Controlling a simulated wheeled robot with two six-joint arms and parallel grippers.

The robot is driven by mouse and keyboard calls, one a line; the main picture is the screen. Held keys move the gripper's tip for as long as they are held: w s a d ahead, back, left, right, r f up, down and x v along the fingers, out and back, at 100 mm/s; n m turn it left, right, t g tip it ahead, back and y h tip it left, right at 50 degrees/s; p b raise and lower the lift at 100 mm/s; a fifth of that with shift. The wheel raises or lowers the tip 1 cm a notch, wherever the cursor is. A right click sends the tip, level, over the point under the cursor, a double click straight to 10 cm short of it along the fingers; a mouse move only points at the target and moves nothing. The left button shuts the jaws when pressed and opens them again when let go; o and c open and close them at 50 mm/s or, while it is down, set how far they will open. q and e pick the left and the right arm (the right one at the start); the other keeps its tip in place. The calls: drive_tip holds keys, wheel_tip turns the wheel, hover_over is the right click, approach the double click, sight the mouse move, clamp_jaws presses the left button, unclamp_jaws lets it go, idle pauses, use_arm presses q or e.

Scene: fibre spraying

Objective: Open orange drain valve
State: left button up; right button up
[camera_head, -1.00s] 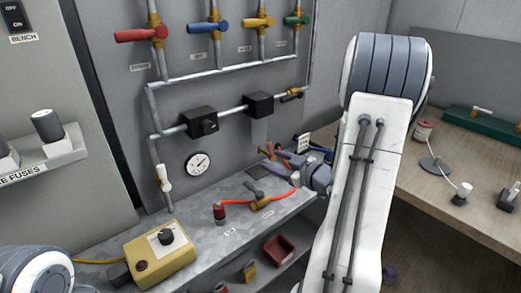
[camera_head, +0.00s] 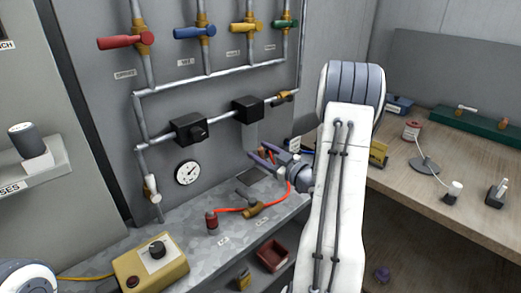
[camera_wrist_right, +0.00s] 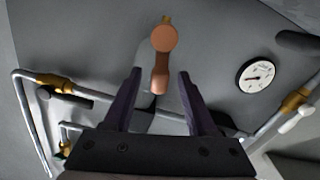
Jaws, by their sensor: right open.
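The orange drain valve handle (camera_wrist_right: 162,58) is a rounded lever with a disc-like end, seen in the right wrist view. It sits between and beyond the fingertips of my right gripper (camera_wrist_right: 160,75), with a gap to each finger. My right gripper (camera_head: 261,153) is open in front of the wall panel in the head view. There it hides the drain valve, which I cannot make out. My left gripper is out of view.
Red (camera_head: 126,41), blue (camera_head: 194,31), yellow (camera_head: 248,26) and green (camera_head: 284,23) valve handles sit on pipes above. A gauge (camera_head: 188,173) is on the panel. Below, the metal bench holds a yellow control box (camera_head: 150,262) and a red hose (camera_head: 232,210).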

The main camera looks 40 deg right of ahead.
drive_tip(key=shift+w, duration=0.3)
clamp_jaws()
drive_tip(key=shift+d+r+m+p, duration=0.2)
drive_tip(key=shift+d+m+p, duration=0.1)
drive_tip(key=shift+m+p, duration=0.35)
drive_tip(key=shift+d+f+m+p, duration=0.1)
drive_tip(key=shift+d+m+p, duration=0.25)
drive_tip(key=shift+m, duration=0.6)
unclamp_jaws()
